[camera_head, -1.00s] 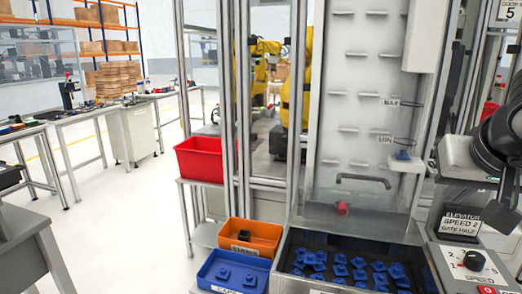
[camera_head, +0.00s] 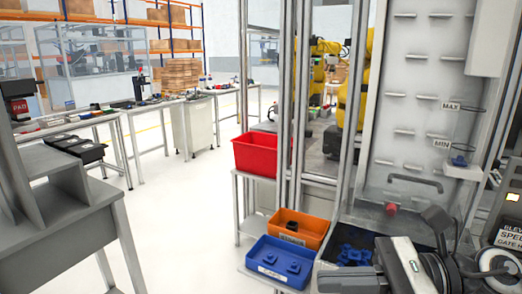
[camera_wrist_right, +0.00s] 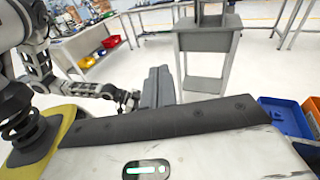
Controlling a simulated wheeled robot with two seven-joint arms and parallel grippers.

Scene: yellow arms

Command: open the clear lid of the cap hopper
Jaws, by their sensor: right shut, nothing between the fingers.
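The cap hopper (camera_head: 452,205) stands at the right of the head view, with a dark grey bar handle (camera_head: 415,182) and a red knob (camera_head: 391,208) on its front. The clear lid is hard to make out against the grey panel, so I cannot tell its exact edges. Blue caps (camera_head: 355,256) lie in the dark bin below. My right gripper (camera_head: 345,279) is shut and empty, in front of the bin and below the handle, apart from it.
A blue tray (camera_head: 278,262), an orange bin (camera_head: 300,228) and a red bin (camera_head: 262,155) stand left of the hopper. Metal frame posts (camera_head: 283,110) rise beside it. A grey table (camera_head: 75,200) stands at left, with clear floor between.

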